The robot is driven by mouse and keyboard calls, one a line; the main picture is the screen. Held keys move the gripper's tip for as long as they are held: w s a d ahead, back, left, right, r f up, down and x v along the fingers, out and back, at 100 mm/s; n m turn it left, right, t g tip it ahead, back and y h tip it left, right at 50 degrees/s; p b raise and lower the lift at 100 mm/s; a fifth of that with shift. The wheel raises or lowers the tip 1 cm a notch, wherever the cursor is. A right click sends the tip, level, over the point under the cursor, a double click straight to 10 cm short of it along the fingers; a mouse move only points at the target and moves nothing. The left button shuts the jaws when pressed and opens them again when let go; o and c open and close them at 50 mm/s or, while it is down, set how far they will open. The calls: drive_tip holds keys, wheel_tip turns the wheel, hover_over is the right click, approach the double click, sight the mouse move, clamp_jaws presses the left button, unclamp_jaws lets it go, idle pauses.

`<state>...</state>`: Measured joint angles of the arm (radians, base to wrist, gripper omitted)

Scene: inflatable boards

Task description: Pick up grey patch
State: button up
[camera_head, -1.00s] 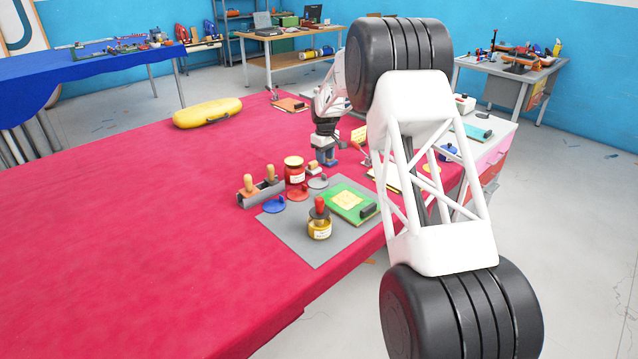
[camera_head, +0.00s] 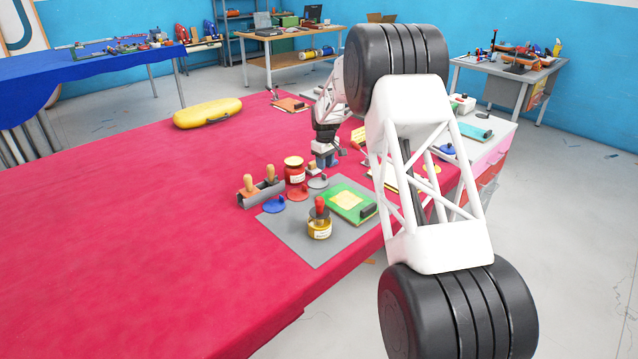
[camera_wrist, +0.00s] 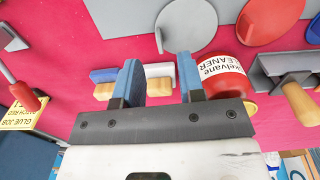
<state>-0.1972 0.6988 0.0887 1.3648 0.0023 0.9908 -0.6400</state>
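The grey patch (camera_head: 318,183) is a small round disc with a tab, lying at the back edge of the grey mat (camera_head: 288,238). In the wrist view the grey patch (camera_wrist: 187,27) is at the top, ahead of the fingertips and apart from them. My gripper (camera_head: 322,160) is over the red cloth just behind the patch. In the wrist view my gripper (camera_wrist: 160,78) has its two blue fingers spread, with a gap between them. A small block with white and wooden parts (camera_wrist: 158,80) shows behind that gap; I cannot tell its height relative to the fingers.
A red jar (camera_head: 294,172) stands close beside the gripper; its label shows in the wrist view. A red patch (camera_head: 298,194) and a blue patch (camera_head: 273,204) lie nearby. A green board (camera_head: 350,205), a yellow glue pot (camera_head: 319,228) and a tool holder (camera_head: 262,192) surround them.

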sight(318, 180)
drive_tip(key=shift+f, duration=0.1)
drive_tip(key=shift+d+f, duration=0.1)
drive_tip(key=shift+f, duration=2.4)
drive_tip(key=shift+c, duration=0.4)
clamp_jaws()
